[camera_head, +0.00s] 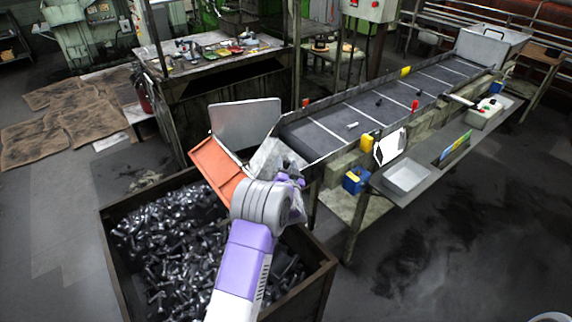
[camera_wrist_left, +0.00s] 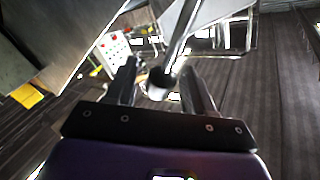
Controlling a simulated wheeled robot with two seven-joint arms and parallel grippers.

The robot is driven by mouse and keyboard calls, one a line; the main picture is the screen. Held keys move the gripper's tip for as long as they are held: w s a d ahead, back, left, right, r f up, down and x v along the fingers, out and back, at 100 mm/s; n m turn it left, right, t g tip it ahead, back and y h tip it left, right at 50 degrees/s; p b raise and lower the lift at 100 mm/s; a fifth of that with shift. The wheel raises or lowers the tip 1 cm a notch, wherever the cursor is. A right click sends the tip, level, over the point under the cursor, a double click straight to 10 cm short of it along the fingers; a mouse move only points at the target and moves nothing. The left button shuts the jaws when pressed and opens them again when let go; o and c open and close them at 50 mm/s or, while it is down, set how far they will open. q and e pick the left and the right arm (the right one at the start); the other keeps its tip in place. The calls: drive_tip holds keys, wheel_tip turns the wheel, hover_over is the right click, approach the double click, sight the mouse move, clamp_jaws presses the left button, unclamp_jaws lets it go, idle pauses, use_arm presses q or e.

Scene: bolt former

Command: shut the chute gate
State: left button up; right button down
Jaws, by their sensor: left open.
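The chute is at the lower left end of the conveyor, above the bolt bin. It shows an orange plate (camera_head: 217,170), an upright grey plate (camera_head: 245,123) and a smaller pale sloping plate (camera_head: 270,158). I cannot tell for sure which plate is the gate. My left gripper (camera_head: 291,178) is beside the pale plate, partly hidden behind my wrist. In the left wrist view my left gripper (camera_wrist_left: 162,88) is open, and a round-ended metal bar (camera_wrist_left: 178,48) shows between its fingers. I cannot tell whether they touch it. My right gripper is out of view.
The conveyor (camera_head: 345,122) runs up to the right with a few dark parts on it. A bin wall (camera_head: 318,280) surrounds many loose bolts (camera_head: 185,245).

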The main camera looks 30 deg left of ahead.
use_arm(q)
drive_tip(key=shift+w+a, duration=0.1)
clamp_jaws()
idle(0.3)
